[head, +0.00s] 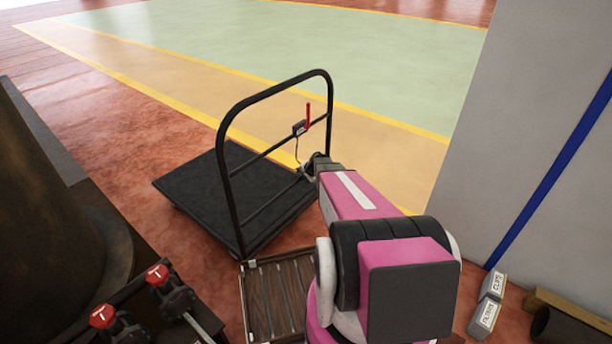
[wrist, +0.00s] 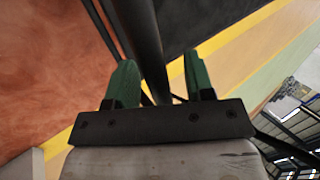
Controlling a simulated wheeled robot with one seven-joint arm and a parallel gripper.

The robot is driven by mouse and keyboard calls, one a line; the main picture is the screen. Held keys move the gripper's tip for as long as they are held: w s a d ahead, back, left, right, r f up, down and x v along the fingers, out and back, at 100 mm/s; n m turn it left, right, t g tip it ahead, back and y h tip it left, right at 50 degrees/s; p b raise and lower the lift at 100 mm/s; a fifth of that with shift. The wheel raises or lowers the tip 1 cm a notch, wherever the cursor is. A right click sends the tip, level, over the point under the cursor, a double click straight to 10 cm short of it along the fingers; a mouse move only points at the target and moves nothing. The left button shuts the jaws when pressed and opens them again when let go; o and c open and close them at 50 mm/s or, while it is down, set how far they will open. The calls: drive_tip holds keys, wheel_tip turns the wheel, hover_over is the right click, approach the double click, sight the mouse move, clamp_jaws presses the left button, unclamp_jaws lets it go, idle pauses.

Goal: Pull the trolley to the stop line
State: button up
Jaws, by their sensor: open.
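The trolley, a flat black platform (head: 215,190) with a tall black hoop handle (head: 229,112), stands on the red-brown floor in the middle of the head view. A small box with a red lever (head: 308,114) is on its handle. My gripper (head: 308,168) is at the handle's right side, partly hidden by my arm. In the wrist view my gripper (wrist: 157,75) is open, with a dark handle bar (wrist: 146,45) running between its green fingers. I cannot tell whether either finger touches the bar. Yellow lines (head: 120,82) cross the floor behind the trolley; none is marked as the stop line.
A grey panel with a blue stripe (head: 560,170) rises on the right. Small labelled boxes (head: 485,316) and a dark pipe (head: 570,326) lie below it. Red-knobbed valves (head: 158,275) and a large dark round body (head: 50,220) crowd the left. Open floor lies behind the trolley.

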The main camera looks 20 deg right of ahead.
drive_tip(key=shift+w+a+f, duration=0.2)
drive_tip(key=shift+f, duration=0.2)
clamp_jaws()
idle(1.2)
